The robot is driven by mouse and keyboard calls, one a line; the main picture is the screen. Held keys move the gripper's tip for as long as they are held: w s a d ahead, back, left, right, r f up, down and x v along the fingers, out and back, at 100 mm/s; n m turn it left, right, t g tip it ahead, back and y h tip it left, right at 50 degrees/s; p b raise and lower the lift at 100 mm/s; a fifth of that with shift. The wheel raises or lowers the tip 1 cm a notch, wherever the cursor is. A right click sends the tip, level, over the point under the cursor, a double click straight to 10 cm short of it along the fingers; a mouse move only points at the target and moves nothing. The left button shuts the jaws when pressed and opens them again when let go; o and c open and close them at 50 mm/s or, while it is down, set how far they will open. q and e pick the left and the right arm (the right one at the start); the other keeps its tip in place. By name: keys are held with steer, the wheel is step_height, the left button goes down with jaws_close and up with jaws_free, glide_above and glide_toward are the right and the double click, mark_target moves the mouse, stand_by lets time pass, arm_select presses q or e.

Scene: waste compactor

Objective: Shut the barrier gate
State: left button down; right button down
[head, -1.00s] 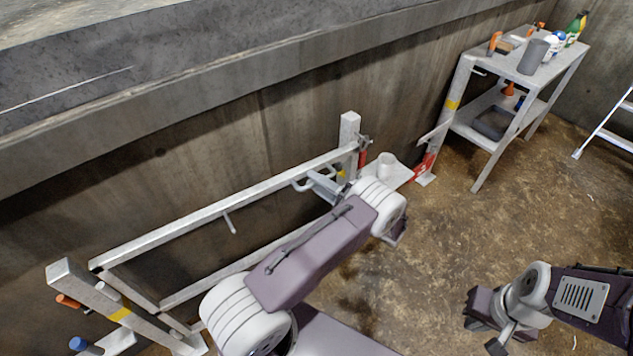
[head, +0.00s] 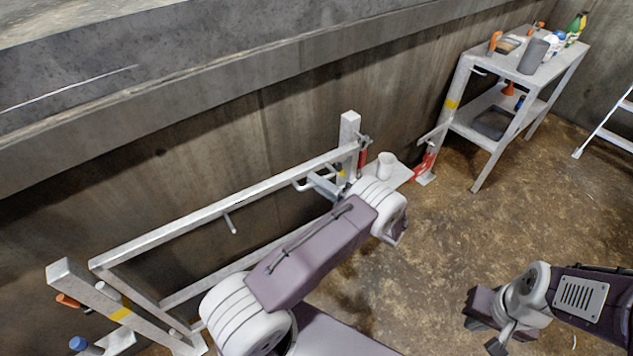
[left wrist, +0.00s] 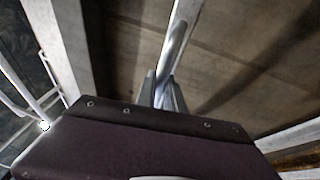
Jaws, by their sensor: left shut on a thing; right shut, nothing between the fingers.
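The barrier gate (head: 200,214) is a pale metal frame along the concrete wall. Its left end lies beside the left post (head: 110,306), and its right end is at the right post (head: 349,132); I cannot tell whether it is fully closed. A bent handle (head: 299,186) sits near its right end. My left gripper (head: 318,182) is shut on this handle, partly hidden by my arm. In the left wrist view its fingers (left wrist: 160,92) close around a pale bar (left wrist: 180,38). My right gripper (head: 484,329) is shut and empty over the floor at lower right.
A white cup (head: 385,165) stands on a small shelf beside the right post, near a red part (head: 424,166). A metal table (head: 520,58) with bottles and tools is at upper right, with a ladder (head: 606,130) beyond. The floor between is clear.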

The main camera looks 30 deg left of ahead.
mark_target(303, 166)
stand_by(0.7)
arm_select(q)
steer(key=shift+a+f, duration=0.15)
steer(key=w+a+b, duration=0.1)
steer(key=w+a+n+g+b, duration=0.1)
steer(key=a+b, duration=0.1)
steer(key=w+a+g+b, duration=0.1)
steer(key=a, duration=0.1)
steer(key=shift+w+a+f, duration=0.1)
steer(key=shift+a+f, duration=0.1)
steer(key=shift+a, duration=0.05)
steer(key=shift+w+a+r, duration=0.1)
steer(key=shift+a+r, duration=0.1)
steer(key=shift+r, duration=0.25)
steer(key=shift+w, duration=0.1)
steer(key=c, duration=1.5)
jaws_free()
steer(key=shift+a+f, duration=0.1)
steer(key=shift+a, duration=0.1)
steer(key=shift+o, duration=0.2)
